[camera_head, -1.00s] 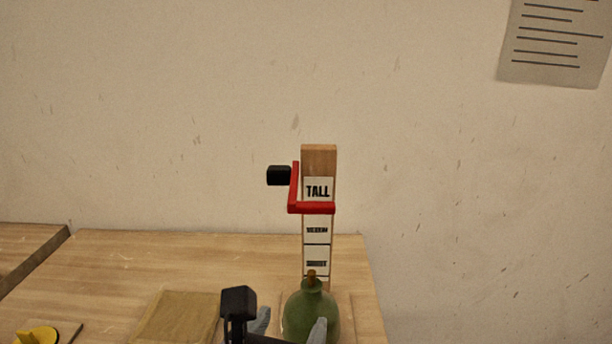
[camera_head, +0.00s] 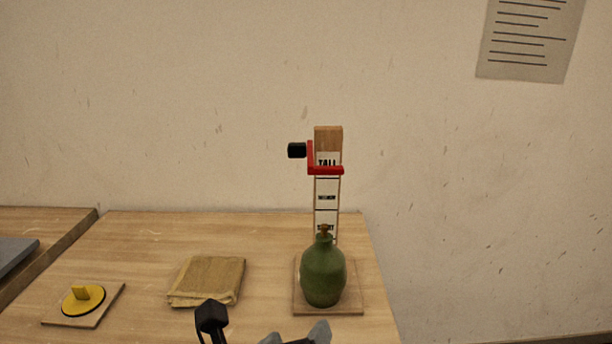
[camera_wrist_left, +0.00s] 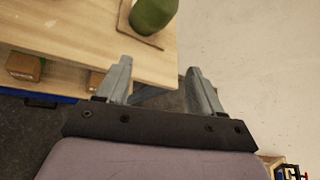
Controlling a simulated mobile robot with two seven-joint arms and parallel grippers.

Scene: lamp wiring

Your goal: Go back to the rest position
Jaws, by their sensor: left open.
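My left gripper (camera_head: 296,334) shows at the bottom edge of the head view, in front of the table and apart from the bottle. In the left wrist view its two grey fingers (camera_wrist_left: 158,88) are spread with nothing between them. A green bottle (camera_head: 323,275) with a brown top stands upright on a square wooden base. Behind it rises a wooden post (camera_head: 328,140) with labels, TALL uppermost, and a red slider (camera_head: 326,170) with a black knob. The bottle also shows at the top of the left wrist view (camera_wrist_left: 154,14). My right gripper is not in view.
The wooden table (camera_head: 150,240) has a folded tan cloth (camera_head: 208,280) left of the bottle. A yellow dial (camera_head: 83,299) on a small board lies farther left. Another surface with a grey item (camera_head: 15,255) is at the far left. Boxes (camera_wrist_left: 25,68) sit under the tabletop.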

